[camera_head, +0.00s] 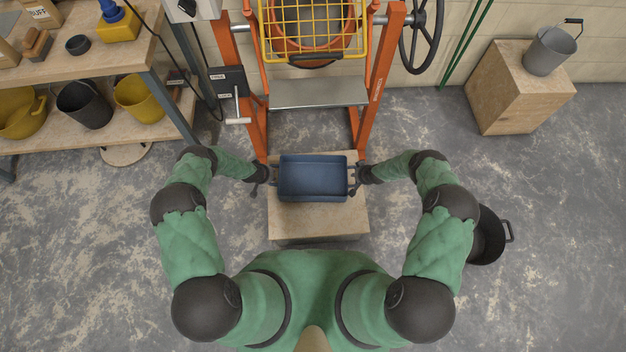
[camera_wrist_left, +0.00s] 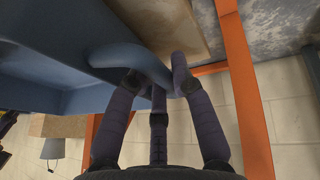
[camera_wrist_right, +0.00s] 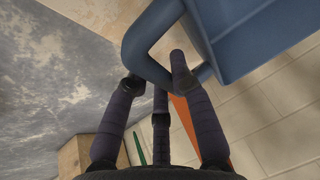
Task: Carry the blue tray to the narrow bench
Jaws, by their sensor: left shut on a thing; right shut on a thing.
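The blue tray (camera_head: 313,178) is level between my two grippers, over the narrow wooden bench (camera_head: 318,222) in the head view. From above I cannot tell whether it rests on the bench or hangs above it. My left gripper (camera_head: 270,178) is shut on the tray's left handle, which shows as a blue loop in the left wrist view (camera_wrist_left: 135,60). My right gripper (camera_head: 358,178) is shut on the right handle, a blue loop in the right wrist view (camera_wrist_right: 150,45). The tray looks empty.
An orange mixer frame (camera_head: 377,80) with a grey shelf (camera_head: 318,93) stands just behind the bench. A black bucket (camera_head: 487,236) is on the floor at right. Shelving (camera_head: 100,62) with tubs is at upper left. A wooden block (camera_head: 505,95) holds a grey bucket (camera_head: 550,50).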

